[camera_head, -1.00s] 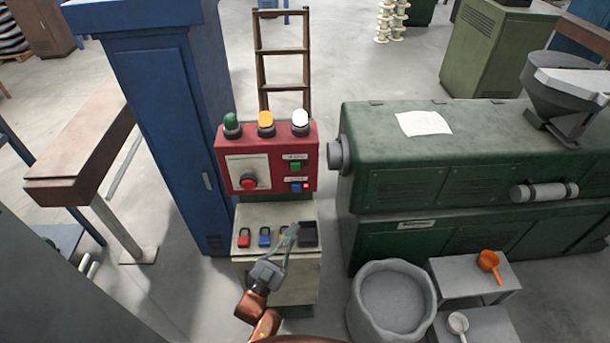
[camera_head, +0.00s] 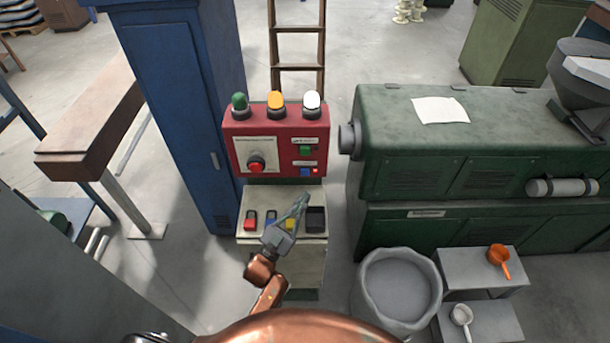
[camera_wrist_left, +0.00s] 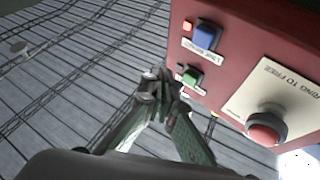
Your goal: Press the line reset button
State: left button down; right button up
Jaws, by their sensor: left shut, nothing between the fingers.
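The red control box (camera_head: 240,140) stands on a pale cabinet. At its lower right is a blue button (camera_head: 305,172) with a small lit red lamp (camera_head: 316,171) beside it. In the left wrist view the blue button (camera_wrist_left: 207,35) has a tilted, inverted label, seemingly "LINE RESET". A green button (camera_head: 305,151) sits above it, and a red mushroom button (camera_head: 256,164) is on a pale plate to the left. My left gripper (camera_head: 304,197) is shut and empty, its tips just below the blue button in the head view. In the left wrist view its tips appear near the green button (camera_wrist_left: 193,77); contact is unclear.
Padlocks, one red (camera_head: 250,223), and a dark bin (camera_head: 316,218) are on the cabinet below the box. A blue cabinet (camera_head: 175,110) stands left. A green machine (camera_head: 400,140) and a grey sack (camera_head: 398,290) stand right.

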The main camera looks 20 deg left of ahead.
aim_at(308, 171)
pick_arm(q)
jog(key=w+a+b, duration=0.1)
jog(key=w, duration=0.5)
jog(key=shift+a+b, duration=0.35)
jog(key=shift+b, duration=0.05)
pick_arm(e)
jog(key=shift+s+d+f, duration=0.1)
jog(key=shift+s+f, duration=0.8)
jog(key=shift+f, duration=0.3)
jog(key=shift+w, duration=0.25)
pick_arm(q)
jog(key=shift+w+a, duration=0.1)
jog(key=shift+w, duration=0.15)
jog(key=shift+w, duration=0.2)
jog(key=shift+w+a, duration=0.2)
jog(key=shift+w, duration=0.25)
pick_arm(e)
jog(key=shift+f, duration=0.2)
pick_arm(q)
jog(key=shift+s, duration=0.1)
jog(key=shift+s+d, duration=0.25)
jog(key=shift+s, duration=0.5)
pick_arm(e)
jog(key=shift+r, duration=0.4)
